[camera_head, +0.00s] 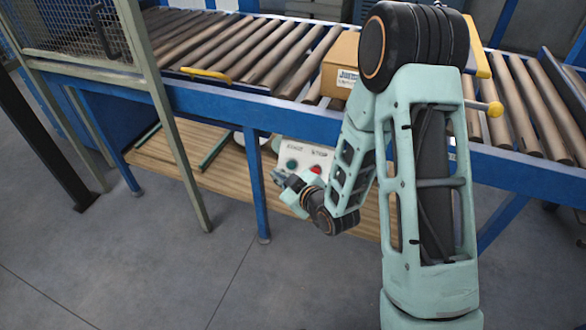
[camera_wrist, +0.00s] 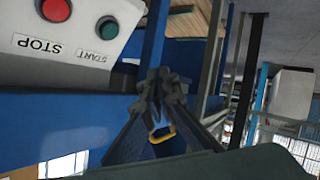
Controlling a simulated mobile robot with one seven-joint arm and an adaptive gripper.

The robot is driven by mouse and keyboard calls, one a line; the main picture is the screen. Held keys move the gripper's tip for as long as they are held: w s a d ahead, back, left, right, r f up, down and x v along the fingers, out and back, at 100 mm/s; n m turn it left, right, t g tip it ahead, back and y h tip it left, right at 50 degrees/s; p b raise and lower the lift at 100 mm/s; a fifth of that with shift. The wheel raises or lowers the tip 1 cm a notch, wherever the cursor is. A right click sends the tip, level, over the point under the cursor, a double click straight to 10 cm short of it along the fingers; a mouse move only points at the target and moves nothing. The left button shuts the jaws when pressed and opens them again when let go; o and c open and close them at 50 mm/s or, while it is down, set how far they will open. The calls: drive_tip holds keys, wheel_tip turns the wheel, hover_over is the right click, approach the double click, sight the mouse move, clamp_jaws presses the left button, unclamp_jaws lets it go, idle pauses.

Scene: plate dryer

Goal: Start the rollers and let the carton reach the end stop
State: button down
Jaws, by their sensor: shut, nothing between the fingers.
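A brown carton (camera_head: 341,66) with a printed label sits on the roller conveyor (camera_head: 254,48), partly hidden behind my arm. A dark plate (camera_head: 563,78) crosses the rollers at the far right, apart from the carton; it looks like the end stop. A pale control box (camera_head: 302,151) hangs below the conveyor's front rail. Its green START button (camera_head: 292,164) and red STOP button (camera_head: 316,169) also show upside down in the wrist view, green (camera_wrist: 107,27) and red (camera_wrist: 56,9). My gripper (camera_head: 280,178) is shut and empty, just left of and below the box; its fingertips (camera_wrist: 163,82) appear apart from the green button.
The blue front rail (camera_head: 210,98) and blue legs (camera_head: 256,185) stand near my gripper. A yellow handle (camera_head: 206,73) and a yellow knob (camera_head: 494,109) stick out along the rail. A mesh guard (camera_head: 75,28) is at left. The grey floor in front is clear.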

sight(289, 168)
drive_tip(key=shift+w, duration=0.1)
drive_tip(key=shift+w+d+f+b, duration=0.45)
drive_tip(key=shift+w+f, duration=0.3)
drive_tip(key=shift+w, duration=0.4)
drive_tip(key=shift+w+d+f+b, duration=0.4)
drive_tip(key=shift+w+f, duration=0.35)
drive_tip(key=shift+w, duration=0.45)
drive_tip(key=shift+w+d+f+b, duration=0.4)
drive_tip(key=shift+w+f, duration=0.35)
drive_tip(key=shift+w, duration=0.4)
drive_tip(key=shift+w+d, duration=0.1)
drive_tip(key=shift+w+d+f+b, duration=0.1)
drive_tip(key=shift+w+f+b, duration=0.15)
drive_tip(key=shift+b, duration=0.1)
